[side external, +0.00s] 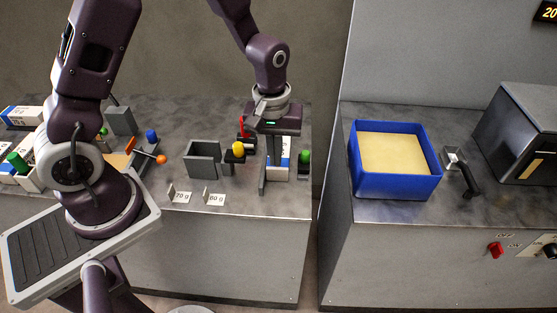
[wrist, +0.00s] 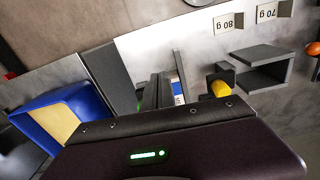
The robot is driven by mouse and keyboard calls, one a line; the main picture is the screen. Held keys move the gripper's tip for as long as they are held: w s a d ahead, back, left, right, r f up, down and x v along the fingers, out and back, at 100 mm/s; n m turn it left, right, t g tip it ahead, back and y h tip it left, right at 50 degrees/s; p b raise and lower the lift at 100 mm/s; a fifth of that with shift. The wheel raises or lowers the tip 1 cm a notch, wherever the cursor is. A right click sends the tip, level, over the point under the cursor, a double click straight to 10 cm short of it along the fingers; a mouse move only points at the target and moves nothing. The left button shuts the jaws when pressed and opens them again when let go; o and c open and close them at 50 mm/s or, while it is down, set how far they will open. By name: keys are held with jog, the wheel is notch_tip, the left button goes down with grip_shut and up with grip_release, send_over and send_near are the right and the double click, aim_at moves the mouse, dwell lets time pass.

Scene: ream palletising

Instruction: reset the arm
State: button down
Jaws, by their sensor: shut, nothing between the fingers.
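My gripper (side external: 270,148) is in the side external view above the right end of the left bench, pointing down. Its fingers are shut with nothing between them. In the wrist view the fingertips (wrist: 152,94) show beyond the dark hand. A blue and white ream (side external: 285,166) stands just behind and right of the fingers, partly hidden. It also shows as a small patch in the wrist view (wrist: 178,92). I cannot tell whether the fingers touch anything around them.
Near the gripper are a yellow knob (side external: 239,149), a grey open box (side external: 203,157), a green knob (side external: 305,156) and two label cards (side external: 214,199). A blue tray (side external: 396,188) stands on the right bench, across a gap. More reams (side external: 22,115) lie far left.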

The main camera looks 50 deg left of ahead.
jog(key=s+r+m+t, duration=0.2)
jog(key=s+r, duration=0.2)
jog(key=r, duration=0.4)
jog(key=s+r+m+t, duration=0.15)
jog(key=s+r, duration=0.25)
jog(key=r, duration=0.5)
jog(key=s+a+r+m+t, duration=0.1)
jog(key=s+r+m, duration=0.3)
jog(key=s, duration=0.7)
jog(key=shift+r+m+t, duration=0.35)
jog(key=shift+r+m, duration=0.05)
jog(key=shift+m, duration=0.05)
